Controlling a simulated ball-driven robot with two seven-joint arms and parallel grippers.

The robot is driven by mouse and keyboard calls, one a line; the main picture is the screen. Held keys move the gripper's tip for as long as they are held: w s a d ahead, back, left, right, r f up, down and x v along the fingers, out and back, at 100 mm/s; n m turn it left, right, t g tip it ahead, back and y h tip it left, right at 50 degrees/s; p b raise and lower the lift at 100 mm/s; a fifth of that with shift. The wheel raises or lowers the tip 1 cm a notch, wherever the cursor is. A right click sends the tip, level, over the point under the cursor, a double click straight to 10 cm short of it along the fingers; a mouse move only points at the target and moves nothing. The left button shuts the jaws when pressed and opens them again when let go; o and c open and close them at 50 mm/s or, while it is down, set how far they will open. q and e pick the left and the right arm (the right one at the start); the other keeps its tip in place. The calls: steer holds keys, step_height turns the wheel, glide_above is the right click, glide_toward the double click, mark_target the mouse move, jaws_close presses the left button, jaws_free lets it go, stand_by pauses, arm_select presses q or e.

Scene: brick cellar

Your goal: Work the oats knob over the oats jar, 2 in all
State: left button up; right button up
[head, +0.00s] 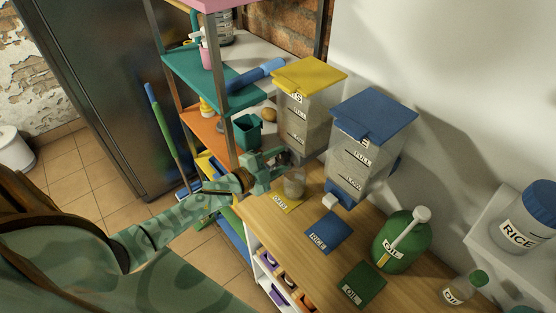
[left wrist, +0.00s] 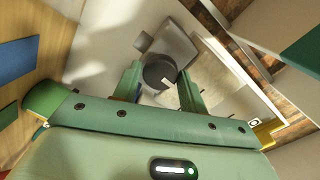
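The oats dispenser (head: 302,122) is a clear box with a yellow lid, and a grey fill shows inside it. Its lower front is partly hidden behind my left gripper (head: 276,168). In the left wrist view the dark grey round oats knob (left wrist: 160,70) sits between the fingertips of my left gripper (left wrist: 160,80). The fingers flank it closely and seem to touch both sides. The clear oats jar (head: 293,187) stands under the dispenser by the yellow card (head: 288,202), partly hidden by the gripper. How full it is I cannot tell. My right gripper is not in view.
A blue-lidded dispenser (head: 360,150) stands close to the right. A blue card (head: 327,232), a green card (head: 363,284) and a green oil can (head: 400,245) are on the wooden counter (head: 287,230). A shelf rack with a teal pot (head: 247,131) stands behind on the left.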

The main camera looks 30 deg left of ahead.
arm_select(q)
steer(key=shift+o, duration=1.1)
steer(key=b+v, duration=0.1)
steer(key=v, duration=1.5)
steer(key=shift+s, duration=0.25)
